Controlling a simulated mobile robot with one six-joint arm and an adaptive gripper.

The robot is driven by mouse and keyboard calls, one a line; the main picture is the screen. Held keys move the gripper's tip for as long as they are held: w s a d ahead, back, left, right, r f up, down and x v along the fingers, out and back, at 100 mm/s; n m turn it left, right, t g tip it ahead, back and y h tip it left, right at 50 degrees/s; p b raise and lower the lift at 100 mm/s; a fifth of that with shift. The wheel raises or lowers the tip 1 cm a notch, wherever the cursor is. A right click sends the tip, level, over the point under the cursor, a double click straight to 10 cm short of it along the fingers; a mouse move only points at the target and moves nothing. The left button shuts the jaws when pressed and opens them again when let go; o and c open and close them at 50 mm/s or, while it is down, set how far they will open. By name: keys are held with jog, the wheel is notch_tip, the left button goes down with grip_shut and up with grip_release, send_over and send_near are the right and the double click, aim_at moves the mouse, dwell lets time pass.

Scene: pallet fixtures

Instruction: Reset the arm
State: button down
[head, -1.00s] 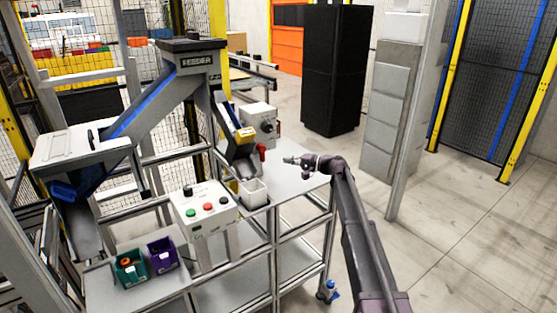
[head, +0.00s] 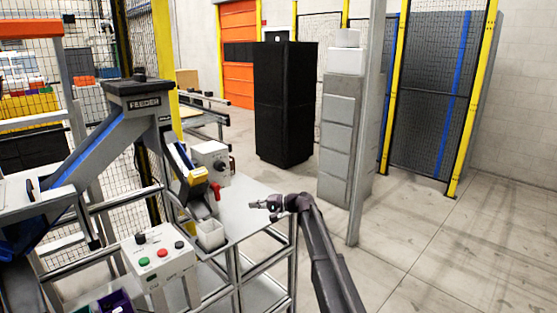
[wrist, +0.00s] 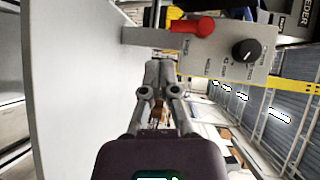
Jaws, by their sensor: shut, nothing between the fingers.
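My gripper (head: 262,206) is over the right part of the grey table top (head: 243,213) in the head view, with my dark arm reaching up from the bottom right. In the wrist view my gripper (wrist: 159,68) has its fingertips together, with nothing between them. The control box (wrist: 225,45) with a red handle (wrist: 192,27) and a black knob (wrist: 245,49) is beyond the fingertips there. In the head view, the same box (head: 211,158) stands left of my gripper, apart from it.
The feeder (head: 145,103) with its chute is at the left. A button box (head: 157,258) is at the lower left. A black cabinet (head: 284,105) and a grey post (head: 366,130) stand behind. Floor at the right is clear.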

jog(key=s+d+f+h+p, duration=0.2)
jog(key=s+d+h, duration=0.3)
jog(key=s+d, duration=0.4)
jog(key=s+d+f+g+h+p, duration=0.1)
jog(key=s+d+f+h, duration=0.3)
jog(key=s+d, duration=0.6)
jog(key=s+d+f+g+h+p, duration=0.1)
jog(key=s+d+h, duration=0.6)
jog(key=s, duration=1.1)
jog(key=d+f+p, duration=0.1)
jog(key=d+f, duration=0.1)
jog(key=d, duration=0.1)
jog(key=shift+s+f+n+p, duration=0.3)
jog(key=shift+f+p, duration=0.05)
jog(key=shift+p, duration=0.05)
